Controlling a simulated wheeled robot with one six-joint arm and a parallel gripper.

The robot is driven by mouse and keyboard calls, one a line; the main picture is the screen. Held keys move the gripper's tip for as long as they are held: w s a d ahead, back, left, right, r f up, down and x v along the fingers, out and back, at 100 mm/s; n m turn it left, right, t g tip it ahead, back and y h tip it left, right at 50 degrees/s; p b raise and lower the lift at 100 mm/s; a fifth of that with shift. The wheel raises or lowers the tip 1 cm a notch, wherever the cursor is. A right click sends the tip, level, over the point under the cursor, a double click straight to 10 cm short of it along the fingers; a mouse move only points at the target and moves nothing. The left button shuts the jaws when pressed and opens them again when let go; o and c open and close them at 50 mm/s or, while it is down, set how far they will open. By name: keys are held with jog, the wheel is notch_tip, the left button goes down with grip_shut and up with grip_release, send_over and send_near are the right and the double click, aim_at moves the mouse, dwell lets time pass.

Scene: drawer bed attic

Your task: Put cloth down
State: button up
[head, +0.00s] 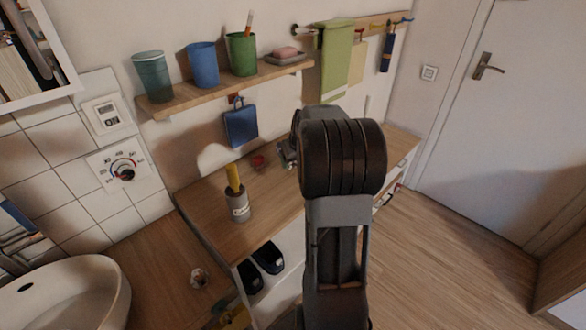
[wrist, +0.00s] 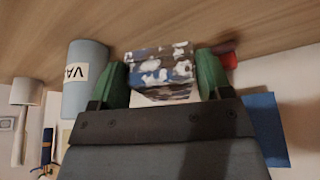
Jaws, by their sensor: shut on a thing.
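The cloth (wrist: 160,72) is a folded, block-like piece with a blue, white and brown camouflage pattern. In the wrist view my gripper (wrist: 163,76) has its two green fingers shut on it, one on each side. The cloth is close to the wooden bench top (wrist: 250,22), which fills the top of that view; I cannot tell whether they touch. In the head view my arm hides most of the gripper over the wooden bench top (head: 215,222), and the cloth cannot be made out clearly.
A labelled grey-blue container (wrist: 88,75) is left of the fingers in the wrist view. A small red object (head: 258,162) lies on the bench. The container with a yellow item (head: 239,206) stands nearer the front. Above are a shelf with cups (head: 225,90) and a hanging blue item (head: 241,124).

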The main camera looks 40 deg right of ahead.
aim_at(294, 166)
jog(key=shift+w+f, duration=0.35)
jog(key=shift+f, duration=0.15)
jog(key=shift+w+f, duration=0.2)
jog(key=shift+f, duration=1.5)
jog(key=shift+f+b, duration=0.2)
jog(key=shift+b, duration=0.1)
jog(key=o, duration=1)
